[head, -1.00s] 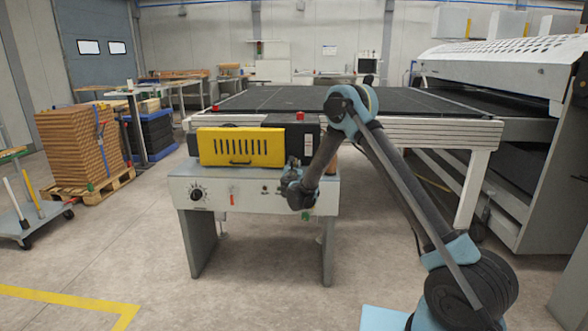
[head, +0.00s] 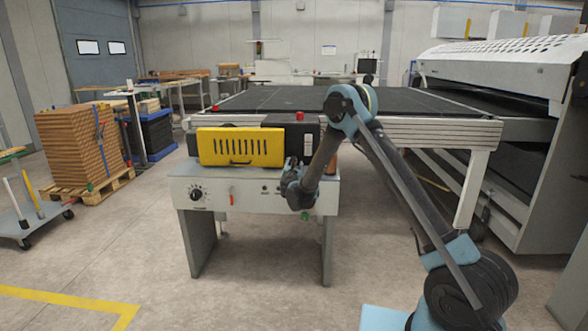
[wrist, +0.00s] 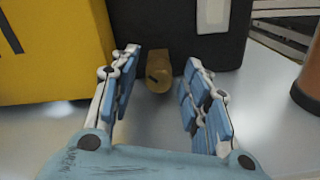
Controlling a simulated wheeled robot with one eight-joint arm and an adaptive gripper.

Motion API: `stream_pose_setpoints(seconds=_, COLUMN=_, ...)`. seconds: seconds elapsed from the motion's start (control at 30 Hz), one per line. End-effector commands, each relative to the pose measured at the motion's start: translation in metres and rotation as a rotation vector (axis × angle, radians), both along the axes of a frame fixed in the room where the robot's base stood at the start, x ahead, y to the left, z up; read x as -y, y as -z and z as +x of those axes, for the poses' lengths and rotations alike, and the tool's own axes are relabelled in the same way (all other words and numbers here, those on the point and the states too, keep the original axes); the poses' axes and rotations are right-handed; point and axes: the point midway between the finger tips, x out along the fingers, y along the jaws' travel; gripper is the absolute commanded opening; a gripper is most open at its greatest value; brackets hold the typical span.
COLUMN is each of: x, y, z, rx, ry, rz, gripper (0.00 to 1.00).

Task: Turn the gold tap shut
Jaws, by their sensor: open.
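A yellow vented cover (head: 241,147) is left of the gripper. The grey panel (head: 215,190) below carries a black knob (head: 196,194) and a red switch (head: 231,196). A brown cylinder (wrist: 307,85) stands at right. The floor in front is clear.

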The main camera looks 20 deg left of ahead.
Motion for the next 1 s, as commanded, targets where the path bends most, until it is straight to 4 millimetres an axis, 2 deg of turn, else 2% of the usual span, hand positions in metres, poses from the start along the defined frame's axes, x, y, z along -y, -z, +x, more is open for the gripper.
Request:
stream_pose_setpoints(seconds=0.17, x=0.003, y=0.000, z=-0.020, rx=0.000, ry=-0.003, rz=0.000, gripper=0.43)
stream_pose_setpoints(seconds=0.4, x=0.014, y=0.000, z=-0.065, rx=-0.001, ry=-0.003, rz=0.000, gripper=0.43)
stream_pose_setpoints(seconds=0.6, x=0.022, y=0.001, z=-0.096, rx=-0.001, ry=-0.003, rz=0.000, gripper=0.43)
stream_pose_setpoints(seconds=0.8, x=0.027, y=0.001, z=-0.112, rx=-0.001, ry=0.000, rz=0.001, gripper=0.43)
stream_pose_setpoints(seconds=1.0, x=0.028, y=0.001, z=-0.114, rx=-0.001, ry=0.000, rz=0.000, gripper=0.43)
